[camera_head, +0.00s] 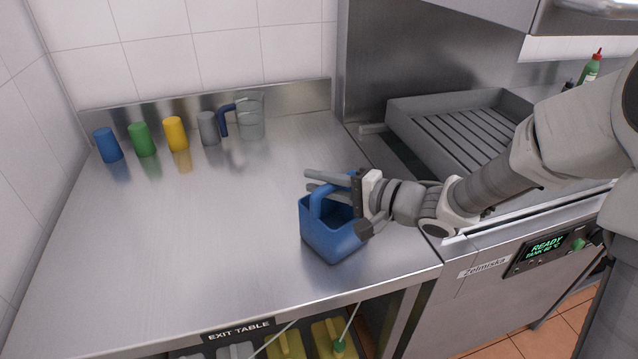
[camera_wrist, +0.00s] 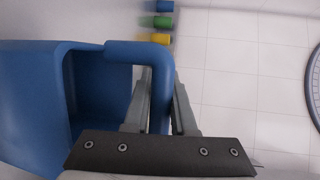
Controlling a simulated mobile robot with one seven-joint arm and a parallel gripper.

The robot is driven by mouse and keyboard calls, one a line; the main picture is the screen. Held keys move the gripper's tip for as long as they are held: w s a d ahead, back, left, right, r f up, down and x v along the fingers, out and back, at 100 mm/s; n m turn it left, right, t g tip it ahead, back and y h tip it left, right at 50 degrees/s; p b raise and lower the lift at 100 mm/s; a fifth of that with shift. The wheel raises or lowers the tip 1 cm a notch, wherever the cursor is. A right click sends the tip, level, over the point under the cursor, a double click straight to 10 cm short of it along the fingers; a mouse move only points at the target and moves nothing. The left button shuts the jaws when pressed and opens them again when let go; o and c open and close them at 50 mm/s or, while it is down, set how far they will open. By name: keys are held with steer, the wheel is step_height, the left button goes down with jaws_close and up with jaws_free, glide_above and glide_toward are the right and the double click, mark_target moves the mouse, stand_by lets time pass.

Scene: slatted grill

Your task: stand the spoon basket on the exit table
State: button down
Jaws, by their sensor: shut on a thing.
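The spoon basket (camera_head: 328,240) is a blue open-topped box with a looped handle. It is upright, over the front right part of the steel exit table (camera_head: 190,240). I cannot tell whether its bottom touches the tabletop. My gripper (camera_head: 318,181) comes in from the right and is shut on the basket's handle. In the wrist view the blue handle runs between the two fingers of my gripper (camera_wrist: 160,85), and the basket (camera_wrist: 30,100) hangs to the left. The inside of the basket that shows looks empty.
Blue, green, yellow and grey cups (camera_head: 175,134) and a clear jug (camera_head: 250,118) stand along the table's back. A slatted grill tray (camera_head: 460,125) is at the right. Yellow containers (camera_head: 285,346) sit under the front edge. The middle and left of the tabletop are clear.

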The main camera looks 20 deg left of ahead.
steer(key=c, duration=0.7)
jaws_free()
steer(key=shift+f, duration=0.1)
steer(key=shift+c, duration=0.2)
steer(key=p+v, duration=0.3)
steer(key=v, duration=0.9)
steer(key=shift+r, duration=0.25)
